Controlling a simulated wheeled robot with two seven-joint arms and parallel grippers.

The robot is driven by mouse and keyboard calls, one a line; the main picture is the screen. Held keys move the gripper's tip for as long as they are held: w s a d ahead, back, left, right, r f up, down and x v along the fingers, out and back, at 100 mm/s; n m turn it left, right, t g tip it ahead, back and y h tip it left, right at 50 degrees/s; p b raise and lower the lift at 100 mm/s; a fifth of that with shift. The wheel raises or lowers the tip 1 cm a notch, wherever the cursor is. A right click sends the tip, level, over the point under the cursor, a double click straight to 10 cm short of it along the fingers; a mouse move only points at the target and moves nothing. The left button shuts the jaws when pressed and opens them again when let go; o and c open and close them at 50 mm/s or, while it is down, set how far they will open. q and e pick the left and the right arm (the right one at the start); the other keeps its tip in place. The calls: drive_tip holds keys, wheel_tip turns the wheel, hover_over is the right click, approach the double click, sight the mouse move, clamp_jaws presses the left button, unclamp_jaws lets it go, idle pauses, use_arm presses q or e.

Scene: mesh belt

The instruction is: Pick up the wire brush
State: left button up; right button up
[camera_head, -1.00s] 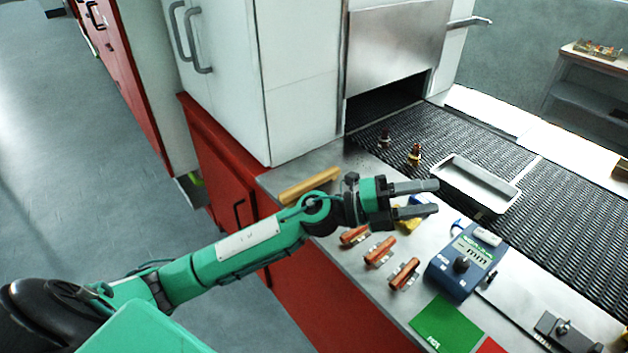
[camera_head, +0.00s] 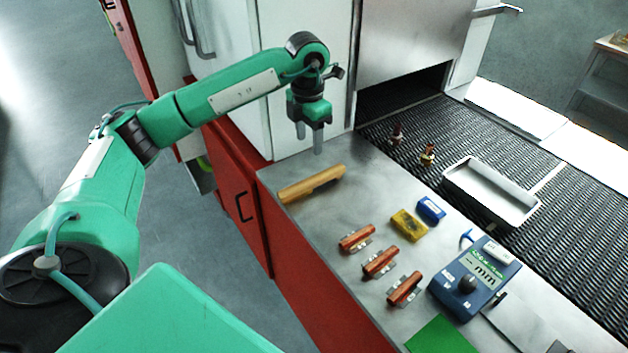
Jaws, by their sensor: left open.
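My right gripper is out of view.
Several orange-red clamp-like pieces (camera_head: 380,262), a yellow block (camera_head: 408,225), a blue block (camera_head: 431,208) and a blue meter (camera_head: 474,277) lie to the right. A white tray (camera_head: 452,183) sits on the mesh belt (camera_head: 408,165). The white cabinet (camera_head: 235,27) stands behind. Counter right of the brush is bare.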

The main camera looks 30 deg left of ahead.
use_arm(q)
drive_tip(key=p, duration=0.2)
hover_over(313, 179)
drive_tip(key=a, duration=0.1)
drive_tip(key=f, duration=0.8)
drive_tip(key=shift+s+f, duration=0.1)
drive_tip(key=shift+s, duration=0.1)
drive_tip(key=f, duration=0.1)
drive_tip(key=f+p, duration=0.1)
drive_tip(key=f, duration=0.1)
drive_tip(key=d+f+p, duration=0.1)
drive_tip(key=shift+w+f, duration=0.15)
drive_tip(key=shift+f, duration=0.55)
clamp_jaws()
